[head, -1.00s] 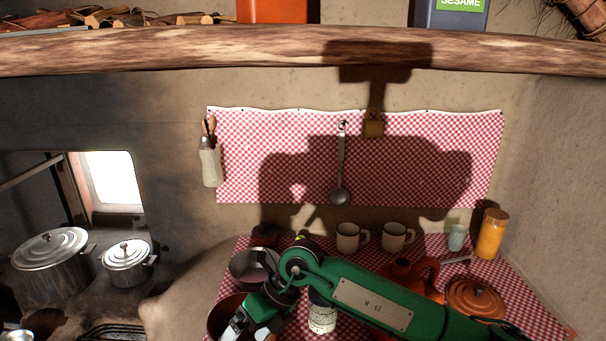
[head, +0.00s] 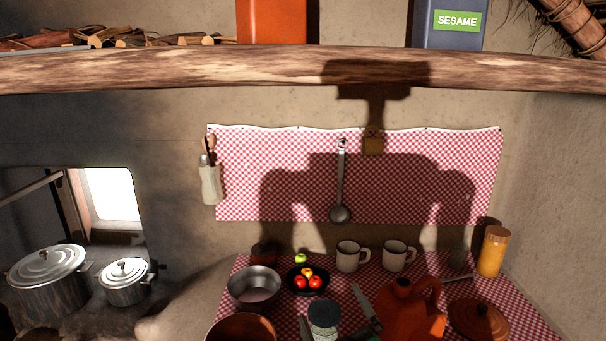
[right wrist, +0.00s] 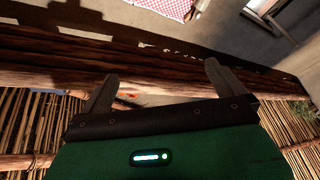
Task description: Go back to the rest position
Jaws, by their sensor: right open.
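My right gripper (right wrist: 161,70) shows in the right wrist view with its two dark fingers spread wide and nothing between them.
The checkered counter holds a metal bowl (head: 254,287), a black plate of fruit (head: 307,281), two mugs (head: 350,257), an orange teapot (head: 408,310) and a clay lid (head: 478,318). Lidded pots (head: 47,275) stand left. A log shelf (head: 300,70) crosses above.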

